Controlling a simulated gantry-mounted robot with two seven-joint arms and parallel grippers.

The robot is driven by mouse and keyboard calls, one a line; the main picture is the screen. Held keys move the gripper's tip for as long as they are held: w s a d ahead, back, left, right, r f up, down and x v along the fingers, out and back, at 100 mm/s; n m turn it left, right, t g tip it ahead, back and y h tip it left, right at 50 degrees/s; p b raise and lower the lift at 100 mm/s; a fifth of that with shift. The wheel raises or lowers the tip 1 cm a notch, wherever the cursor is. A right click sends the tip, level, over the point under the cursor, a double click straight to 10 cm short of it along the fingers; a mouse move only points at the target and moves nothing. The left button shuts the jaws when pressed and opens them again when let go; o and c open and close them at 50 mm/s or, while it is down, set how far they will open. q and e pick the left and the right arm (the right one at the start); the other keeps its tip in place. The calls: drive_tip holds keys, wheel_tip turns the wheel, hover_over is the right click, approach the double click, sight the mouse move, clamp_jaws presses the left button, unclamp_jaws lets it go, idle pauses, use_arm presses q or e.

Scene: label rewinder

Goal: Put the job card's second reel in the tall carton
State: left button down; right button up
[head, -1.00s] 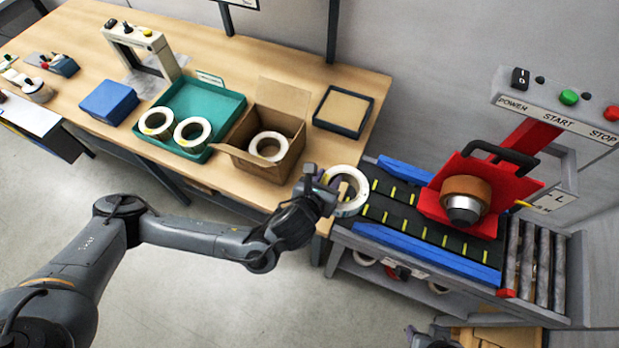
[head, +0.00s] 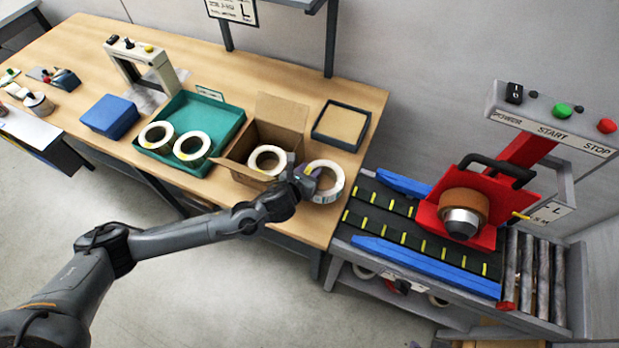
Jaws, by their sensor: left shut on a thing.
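My left gripper (head: 302,184) is shut on a white label reel (head: 336,186) by its left side. It holds the reel over the table's right front corner, just right of the open carton (head: 238,170). The carton has its flaps up, and another white reel (head: 258,168) is in it. The job card is not clearly identifiable; a sign with print too small to read fully (head: 232,10) hangs at the top. My right gripper is not in view.
A green tray (head: 226,118) with two white reels stands left of the carton. A dark tray with a tan pad (head: 341,125) lies behind the held reel. A blue box (head: 109,116) stands farther left. The rewinder (head: 400,225) with its red guard is on the right.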

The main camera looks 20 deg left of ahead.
use_arm(q)
drive_tip(key=shift+f, duration=1.9)
drive_tip(key=shift+f, duration=0.15)
drive_tip(key=c, duration=0.7)
unclamp_jaws()
